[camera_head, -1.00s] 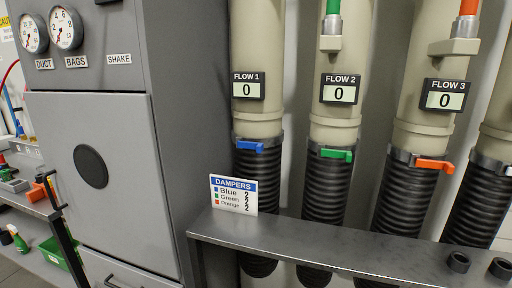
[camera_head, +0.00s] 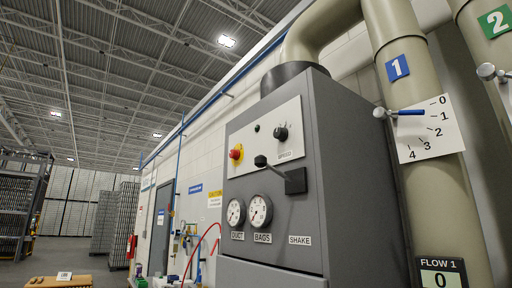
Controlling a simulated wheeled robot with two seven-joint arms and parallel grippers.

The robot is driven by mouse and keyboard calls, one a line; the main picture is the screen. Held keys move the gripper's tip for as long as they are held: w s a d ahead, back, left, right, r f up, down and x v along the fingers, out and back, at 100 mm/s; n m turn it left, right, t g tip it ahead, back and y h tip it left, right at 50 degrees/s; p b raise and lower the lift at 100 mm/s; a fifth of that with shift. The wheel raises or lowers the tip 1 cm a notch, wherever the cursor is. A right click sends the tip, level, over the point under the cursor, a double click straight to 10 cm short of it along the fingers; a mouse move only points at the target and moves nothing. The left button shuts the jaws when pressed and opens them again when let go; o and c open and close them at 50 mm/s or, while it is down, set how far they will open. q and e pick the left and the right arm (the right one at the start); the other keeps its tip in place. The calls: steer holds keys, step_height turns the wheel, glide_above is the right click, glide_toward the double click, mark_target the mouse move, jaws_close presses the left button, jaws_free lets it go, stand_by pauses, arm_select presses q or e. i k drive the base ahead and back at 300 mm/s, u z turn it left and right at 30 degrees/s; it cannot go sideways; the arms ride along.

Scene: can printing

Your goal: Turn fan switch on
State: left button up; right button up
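A grey control cabinet (camera_head: 345,170) fills the middle of the head view. Its light upper panel (camera_head: 262,160) carries a red button on a yellow base (camera_head: 236,152), a black knob (camera_head: 281,133) marked SPEED, and a small dark round spot (camera_head: 257,128). A black lever with a round end (camera_head: 262,161) sticks out at the panel's lower edge from a dark bracket (camera_head: 295,181). No switch is readable as labelled for the fan. Neither gripper shows in the view.
Two gauges (camera_head: 260,211) marked DUCT and BAGS sit below the panel. On the right, a beige pipe (camera_head: 430,200) has a blue damper handle (camera_head: 409,112), a 0 to 4 scale, and a FLOW 1 display reading 0. Open hall with racks (camera_head: 105,220) lies at left.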

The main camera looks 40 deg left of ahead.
mark_target(235, 155)
steer(key=u, duration=1.35)
steer(key=k, duration=0.5)
steer(key=z, duration=0.75)
steer(key=i, duration=1)
